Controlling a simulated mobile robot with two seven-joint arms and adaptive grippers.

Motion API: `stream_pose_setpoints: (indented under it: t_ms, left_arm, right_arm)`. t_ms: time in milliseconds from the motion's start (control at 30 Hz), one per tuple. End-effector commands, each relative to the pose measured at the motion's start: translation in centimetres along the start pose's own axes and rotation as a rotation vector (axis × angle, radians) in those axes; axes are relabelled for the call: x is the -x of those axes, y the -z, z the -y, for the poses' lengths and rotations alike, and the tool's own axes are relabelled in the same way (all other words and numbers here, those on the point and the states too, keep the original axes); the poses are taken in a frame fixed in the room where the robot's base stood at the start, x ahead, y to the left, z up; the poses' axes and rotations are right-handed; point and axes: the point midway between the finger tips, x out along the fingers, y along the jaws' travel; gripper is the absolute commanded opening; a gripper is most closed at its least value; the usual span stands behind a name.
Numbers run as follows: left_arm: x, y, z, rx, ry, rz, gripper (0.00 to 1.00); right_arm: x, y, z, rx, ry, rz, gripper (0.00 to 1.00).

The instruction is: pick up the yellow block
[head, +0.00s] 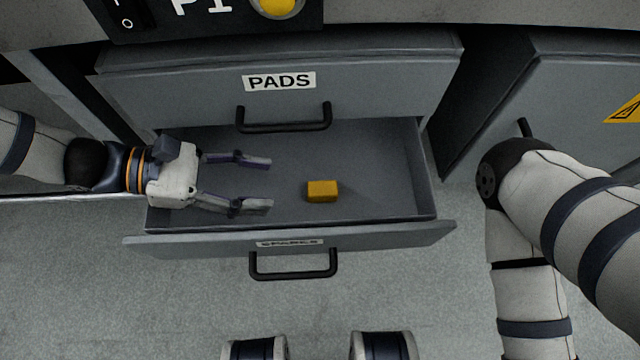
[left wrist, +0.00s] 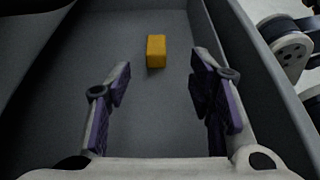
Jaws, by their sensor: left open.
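The yellow block (head: 322,191) lies on the floor of the open lower drawer (head: 385,165), a little right of its middle. My left gripper (head: 264,184) is over the left part of that drawer, open and empty, with its fingers pointing right toward the block. A gap separates the fingertips from the block. In the left wrist view the block (left wrist: 156,51) lies ahead of the fingers (left wrist: 163,85), between their lines, and nothing covers it. My right arm shows at the right of the head view, but its gripper is not visible.
The shut drawer marked PADS (head: 279,82) with its black handle (head: 284,118) is above the open drawer's back. The open drawer's front panel, marked SPARES, has a handle (head: 293,265). A cabinet door (head: 560,110) stands at the right. The drawer floor around the block is clear.

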Motion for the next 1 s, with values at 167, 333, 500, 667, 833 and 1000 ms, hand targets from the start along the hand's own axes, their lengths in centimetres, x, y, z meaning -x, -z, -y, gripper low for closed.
stream_pose_setpoints:
  t_ms: [167,333,500,667,833,1000]
  left_arm:
    - [-3.6,0.2,0.1,0.001,0.003,-0.001,0.48]
    - [-6.2,0.5,-0.3,0.000,0.006,-0.002,0.48]
    - [-9.0,0.5,-0.7,-0.001,0.003,-0.003,0.48]
    - [-9.5,0.2,-0.7,-0.003,0.000,-0.003,0.48]
    - [-9.4,0.2,-0.7,-0.003,0.000,-0.003,0.35]
    - [-9.4,0.2,-0.7,-0.003,0.000,-0.003,0.01]
  right_arm:
    - [-0.9,0.2,-0.1,0.001,-0.002,0.023,0.40]
    - [-1.8,0.4,-0.1,0.003,-0.004,0.044,0.40]
    - [-2.5,0.5,-0.2,0.006,-0.005,0.063,0.40]
    - [-2.5,0.5,-0.2,0.006,-0.006,0.065,0.40]
    - [-2.5,0.4,-0.2,0.006,-0.006,0.064,0.40]
    - [-2.5,0.4,-0.2,0.006,-0.006,0.064,0.40]
